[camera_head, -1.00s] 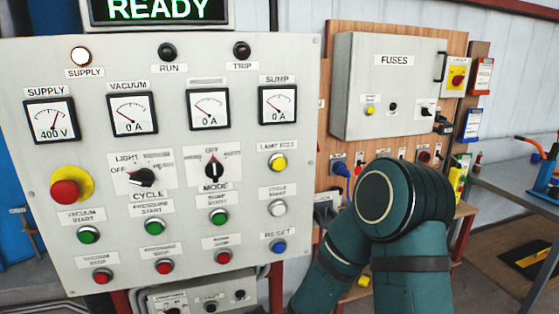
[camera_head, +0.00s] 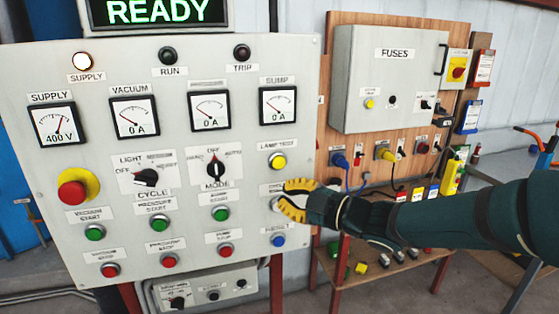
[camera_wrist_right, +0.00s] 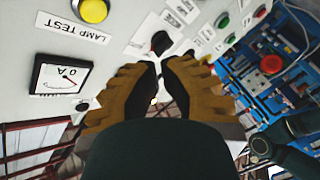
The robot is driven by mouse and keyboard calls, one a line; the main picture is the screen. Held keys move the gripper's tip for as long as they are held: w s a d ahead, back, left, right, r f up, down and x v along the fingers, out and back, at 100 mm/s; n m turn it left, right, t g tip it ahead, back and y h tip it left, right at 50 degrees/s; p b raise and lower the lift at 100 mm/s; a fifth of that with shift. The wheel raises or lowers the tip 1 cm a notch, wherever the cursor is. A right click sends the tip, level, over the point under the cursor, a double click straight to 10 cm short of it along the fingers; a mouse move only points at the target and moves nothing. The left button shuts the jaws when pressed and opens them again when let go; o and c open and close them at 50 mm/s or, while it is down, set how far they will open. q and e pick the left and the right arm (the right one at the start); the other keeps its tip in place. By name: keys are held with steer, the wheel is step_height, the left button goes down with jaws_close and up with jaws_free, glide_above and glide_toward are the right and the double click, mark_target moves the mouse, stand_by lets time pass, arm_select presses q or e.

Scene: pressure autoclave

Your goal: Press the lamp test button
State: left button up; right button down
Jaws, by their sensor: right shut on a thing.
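The lamp test button (camera_head: 277,161) is a yellow round button at the right of the grey control panel (camera_head: 245,60), under its label. It also shows at the top left of the right wrist view (camera_wrist_right: 93,10), above the LAMP TEST label. My right gripper (camera_head: 284,203) has yellow-and-black fingers and reaches in from the right. Its fingertips lie just below the lamp test button in the head view and cover part of a white button (camera_head: 275,204). In the wrist view the fingers (camera_wrist_right: 161,70) are close together. What they hold cannot be made out, nor whether they touch the panel. My left gripper is out of view.
The blue reset button (camera_head: 278,241) is below my fingers. The mode selector (camera_head: 216,169) and several green and red buttons are to the left. A fuse box (camera_head: 390,75) on a wooden board (camera_head: 338,22) with plugs and cables stands to the right.

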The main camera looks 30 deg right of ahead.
mark_target(279, 163)
steer(key=shift+s+d+r, duration=0.1)
steer(key=shift+s+r, duration=0.1)
steer(key=shift+r, duration=0.15)
steer(key=shift+w, duration=0.15)
steer(key=shift+w+d, duration=0.35)
steer(key=shift+w, duration=1.05)
steer(key=shift+w+d, duration=0.3)
steer(key=shift+w, duration=1.1)
steer(key=shift+w+d, duration=0.35)
steer(key=shift+w, duration=1.05)
steer(key=shift+w+d, duration=0.1)
steer(key=shift+w, duration=0.3)
steer(key=shift+w+d, duration=0.1)
steer(key=shift+w, duration=0.35)
steer(key=shift+s, duration=0.15)
steer(key=shift+s+a, duration=0.2)
steer(key=shift+s, duration=0.5)
